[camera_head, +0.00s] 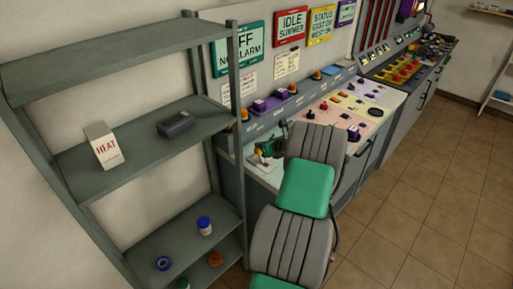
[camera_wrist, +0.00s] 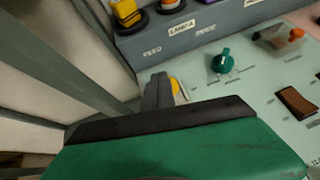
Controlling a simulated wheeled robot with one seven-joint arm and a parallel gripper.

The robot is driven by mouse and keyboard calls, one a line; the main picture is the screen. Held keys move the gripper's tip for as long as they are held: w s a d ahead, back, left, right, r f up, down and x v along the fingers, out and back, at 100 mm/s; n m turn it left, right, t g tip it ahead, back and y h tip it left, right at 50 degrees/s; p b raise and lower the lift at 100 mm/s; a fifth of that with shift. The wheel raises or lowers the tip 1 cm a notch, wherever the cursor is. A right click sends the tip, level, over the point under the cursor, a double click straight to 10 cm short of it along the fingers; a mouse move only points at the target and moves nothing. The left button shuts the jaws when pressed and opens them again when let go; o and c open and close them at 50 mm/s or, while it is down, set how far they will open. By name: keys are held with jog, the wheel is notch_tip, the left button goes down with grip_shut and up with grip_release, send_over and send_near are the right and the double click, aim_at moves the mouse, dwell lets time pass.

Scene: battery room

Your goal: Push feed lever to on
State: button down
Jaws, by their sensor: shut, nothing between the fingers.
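In the wrist view, my gripper (camera_wrist: 158,88) shows as dark, closed fingers beyond its green body, low over the left end of a pale green panel (camera_wrist: 240,85). A small yellow part (camera_wrist: 176,88), possibly the feed lever's handle, is partly hidden just right of the fingers. I cannot tell whether they touch. A label that looks like FEED (camera_wrist: 152,50) is on the grey raised strip behind, below a yellow switch (camera_wrist: 127,12). In the head view, this panel end (camera_head: 262,172) is left of my arm, and the lever's position is unclear.
A grey shelf rack (camera_head: 225,110) stands close on the left. The tiled floor (camera_head: 410,225) on the right is clear.

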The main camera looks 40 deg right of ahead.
dwell(0.5)
jog(key=s+a+r, duration=0.1)
jog(key=s+r, duration=0.1)
jog(key=r, duration=0.4)
jog(key=s+a+r, duration=0.1)
jog(key=s+r, duration=0.1)
jog(key=r, duration=0.4)
jog(key=shift+s, duration=0.25)
jog(key=shift+r, duration=0.1)
